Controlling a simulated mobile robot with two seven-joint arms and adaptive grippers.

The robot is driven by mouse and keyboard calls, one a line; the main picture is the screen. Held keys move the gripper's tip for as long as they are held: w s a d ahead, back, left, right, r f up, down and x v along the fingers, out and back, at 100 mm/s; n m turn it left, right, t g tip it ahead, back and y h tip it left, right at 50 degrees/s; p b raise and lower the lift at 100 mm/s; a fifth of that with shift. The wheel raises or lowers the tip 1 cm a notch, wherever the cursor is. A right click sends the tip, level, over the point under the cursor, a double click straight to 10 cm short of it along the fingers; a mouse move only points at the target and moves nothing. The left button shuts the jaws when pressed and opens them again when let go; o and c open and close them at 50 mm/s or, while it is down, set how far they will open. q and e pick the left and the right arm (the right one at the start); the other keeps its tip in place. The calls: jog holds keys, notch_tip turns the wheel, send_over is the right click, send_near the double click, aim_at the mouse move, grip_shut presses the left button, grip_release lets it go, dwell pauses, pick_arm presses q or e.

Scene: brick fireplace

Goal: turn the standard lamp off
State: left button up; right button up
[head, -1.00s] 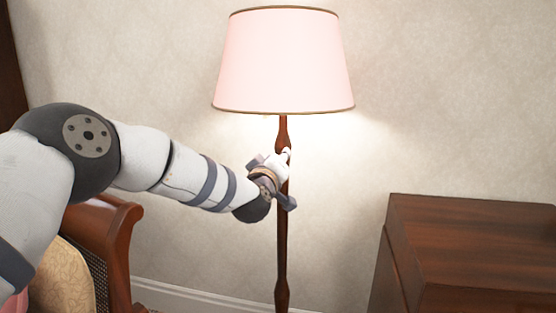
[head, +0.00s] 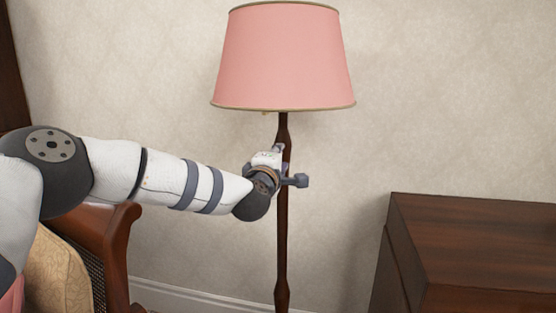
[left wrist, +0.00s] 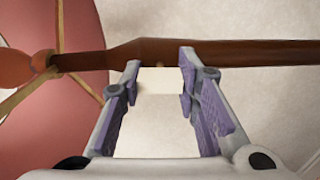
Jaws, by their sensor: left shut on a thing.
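The standard lamp has a pink shade (head: 283,60) and a slim dark wooden pole (head: 282,235). It stands upright, and its shade is unlit. My left gripper (head: 284,162) is at the upper pole, a little below the shade. In the left wrist view, the pole (left wrist: 240,54) runs across just beyond the fingertips. My left gripper (left wrist: 160,68) is shut on a pale block (left wrist: 160,82) between its fingers. The block lies against the pole by a small brass-coloured spot; I cannot tell whether it is the lamp's switch. My right gripper is not in view.
A wooden armchair (head: 118,240) with a patterned cushion (head: 62,280) stands at lower left, under my left arm. A dark wooden cabinet (head: 480,240) stands at right. A pale wall (head: 430,90) is behind the lamp.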

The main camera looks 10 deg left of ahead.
pick_arm(q)
jog(key=shift+d+n, duration=0.1)
jog(key=shift+n, duration=0.3)
jog(key=o, duration=1.2)
jog(key=s, duration=1.2)
